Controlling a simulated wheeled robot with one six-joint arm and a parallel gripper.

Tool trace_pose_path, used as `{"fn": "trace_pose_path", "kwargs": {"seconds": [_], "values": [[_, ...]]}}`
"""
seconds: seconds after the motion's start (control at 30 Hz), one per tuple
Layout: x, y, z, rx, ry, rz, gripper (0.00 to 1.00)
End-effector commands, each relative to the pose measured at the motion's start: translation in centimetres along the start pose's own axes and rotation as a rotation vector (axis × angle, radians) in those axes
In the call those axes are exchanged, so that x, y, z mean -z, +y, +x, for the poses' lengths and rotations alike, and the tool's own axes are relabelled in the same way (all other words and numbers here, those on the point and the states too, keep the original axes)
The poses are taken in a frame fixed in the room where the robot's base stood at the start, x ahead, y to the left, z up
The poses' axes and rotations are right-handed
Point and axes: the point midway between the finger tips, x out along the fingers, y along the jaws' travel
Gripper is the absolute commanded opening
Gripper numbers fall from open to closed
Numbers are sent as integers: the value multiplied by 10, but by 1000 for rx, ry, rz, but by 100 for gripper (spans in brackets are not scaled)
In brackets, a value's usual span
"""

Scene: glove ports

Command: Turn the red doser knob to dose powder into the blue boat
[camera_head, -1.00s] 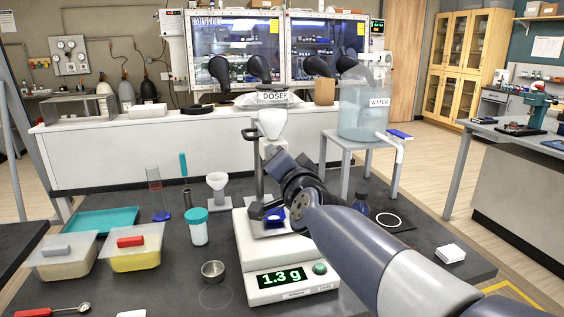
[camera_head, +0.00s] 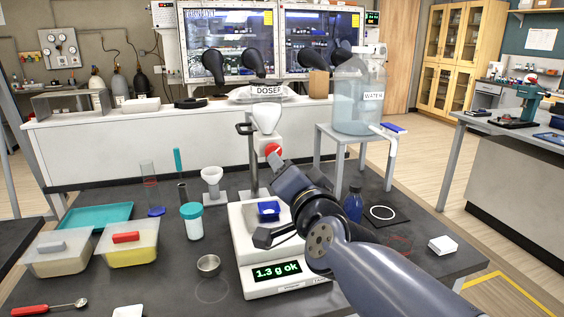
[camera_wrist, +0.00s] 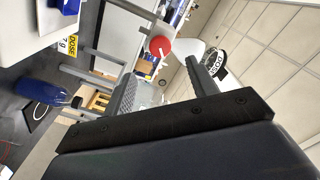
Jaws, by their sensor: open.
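The red doser knob (camera_head: 273,150) is on the front of the white doser (camera_head: 266,118), which is mounted on a stand above the balance. The blue boat (camera_head: 268,208) sits on the pan of the white balance (camera_head: 250,250), whose display reads "1.3 g ok". My gripper (camera_head: 280,166) is just below and in front of the knob, its fingertips partly hidden by its own body. In the wrist view my gripper (camera_wrist: 163,72) has its fingers apart, and the red knob (camera_wrist: 160,47) shows beyond the gap, apparently clear of them.
A white funnel on a stand (camera_head: 212,178), a turquoise-lidded jar (camera_head: 192,220) and lidded tubs (camera_head: 133,250) stand left of the balance. A blue bottle (camera_head: 352,204) and a water tank (camera_head: 359,105) on a stool are right.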

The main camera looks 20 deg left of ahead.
Motion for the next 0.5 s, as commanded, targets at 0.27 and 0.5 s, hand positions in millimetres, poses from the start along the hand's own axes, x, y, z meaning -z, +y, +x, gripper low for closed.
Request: {"fn": "trace_pose_path", "kwargs": {"seconds": [0.27,0.5], "values": [[0,0,-21,1,0,0,55],[0,0,-22,0,0,0,55]]}}
